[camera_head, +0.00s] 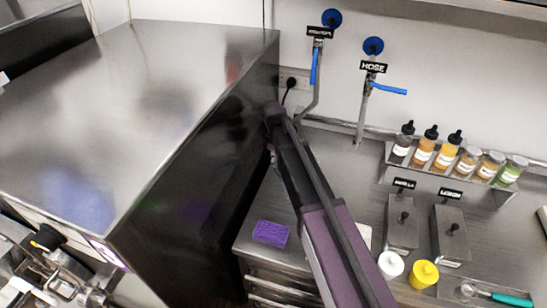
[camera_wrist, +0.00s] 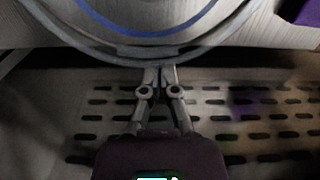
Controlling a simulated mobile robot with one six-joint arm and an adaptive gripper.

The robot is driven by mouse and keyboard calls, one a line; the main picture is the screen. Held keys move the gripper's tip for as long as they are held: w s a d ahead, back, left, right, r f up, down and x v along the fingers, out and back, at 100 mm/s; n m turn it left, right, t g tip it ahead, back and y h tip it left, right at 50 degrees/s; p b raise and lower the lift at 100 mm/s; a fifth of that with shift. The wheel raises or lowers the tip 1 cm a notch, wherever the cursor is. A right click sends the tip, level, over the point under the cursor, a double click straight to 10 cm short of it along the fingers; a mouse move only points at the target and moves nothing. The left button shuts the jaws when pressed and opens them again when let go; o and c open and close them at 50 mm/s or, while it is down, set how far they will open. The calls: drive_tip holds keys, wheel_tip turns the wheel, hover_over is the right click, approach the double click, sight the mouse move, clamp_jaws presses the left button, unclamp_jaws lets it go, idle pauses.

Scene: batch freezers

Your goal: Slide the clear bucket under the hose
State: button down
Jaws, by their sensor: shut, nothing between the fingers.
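In the wrist view, a round, see-through vessel with a blue arc, which looks like the clear bucket (camera_wrist: 215,42), fills the top of the picture. My gripper (camera_wrist: 157,72) is shut and empty, with its fingertips at the bucket's near lower edge; I cannot tell whether they touch it. In the head view, the pipe under the HOSE label (camera_head: 362,118) comes down the back wall and has a blue lever. My arm slopes up and left across the counter there. The bucket and my fingertips cannot be made out in that view.
A slotted metal surface (camera_wrist: 210,107) lies under my gripper. A purple sponge (camera_head: 270,233) is on the counter left of my arm. A big steel machine (camera_head: 130,110) stands at left. A bottle rack (camera_head: 440,181), lidded steel bins (camera_head: 402,228) and a yellow pot (camera_head: 424,275) are at right.

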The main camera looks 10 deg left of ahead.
drive_tip(key=shift+f+b, duration=1.4)
drive_tip(key=shift+f, duration=0.25)
drive_tip(key=shift+s, duration=0.1)
